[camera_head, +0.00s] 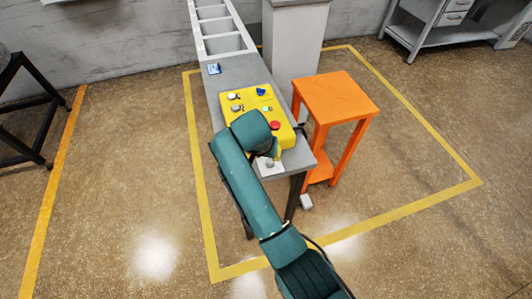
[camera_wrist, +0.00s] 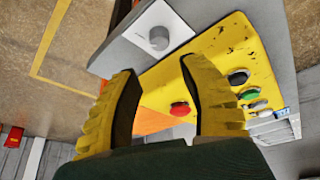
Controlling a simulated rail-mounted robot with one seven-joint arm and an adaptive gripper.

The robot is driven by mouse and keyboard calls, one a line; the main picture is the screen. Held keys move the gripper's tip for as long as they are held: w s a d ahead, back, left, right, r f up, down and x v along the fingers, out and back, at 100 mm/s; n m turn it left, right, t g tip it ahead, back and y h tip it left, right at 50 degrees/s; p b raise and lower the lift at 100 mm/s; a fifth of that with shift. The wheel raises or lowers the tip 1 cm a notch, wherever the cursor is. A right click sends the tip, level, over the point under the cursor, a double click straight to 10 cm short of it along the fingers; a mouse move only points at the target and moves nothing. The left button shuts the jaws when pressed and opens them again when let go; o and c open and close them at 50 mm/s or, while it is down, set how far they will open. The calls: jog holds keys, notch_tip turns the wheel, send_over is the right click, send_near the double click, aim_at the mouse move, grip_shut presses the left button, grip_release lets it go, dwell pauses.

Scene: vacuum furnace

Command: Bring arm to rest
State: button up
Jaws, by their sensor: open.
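My teal arm (camera_head: 250,190) reaches from the lower right of the head view over a grey bench (camera_head: 232,72). Its end is above the near part of a yellow control box (camera_head: 240,110). In the wrist view my gripper (camera_wrist: 158,68) has two ridged yellow fingers spread apart with nothing between them. The yellow control box (camera_wrist: 210,50) shows behind the fingers, with a red button (camera_wrist: 180,108) between them. A white plate with a grey knob (camera_wrist: 158,38) lies beyond the fingertips. In the head view the gripper is mostly hidden by the arm.
An orange stool (camera_head: 337,97) stands right of the bench, close to it. A grey pillar (camera_head: 292,45) rises behind. Yellow floor lines (camera_head: 200,190) surround the bench. A dark-framed table (camera_head: 25,110) is at the left, and a grey cabinet (camera_head: 440,25) at the back right. Open floor lies left.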

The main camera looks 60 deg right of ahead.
jog(key=shift+a+r, duration=0.2)
jog(key=shift+r, duration=0.3)
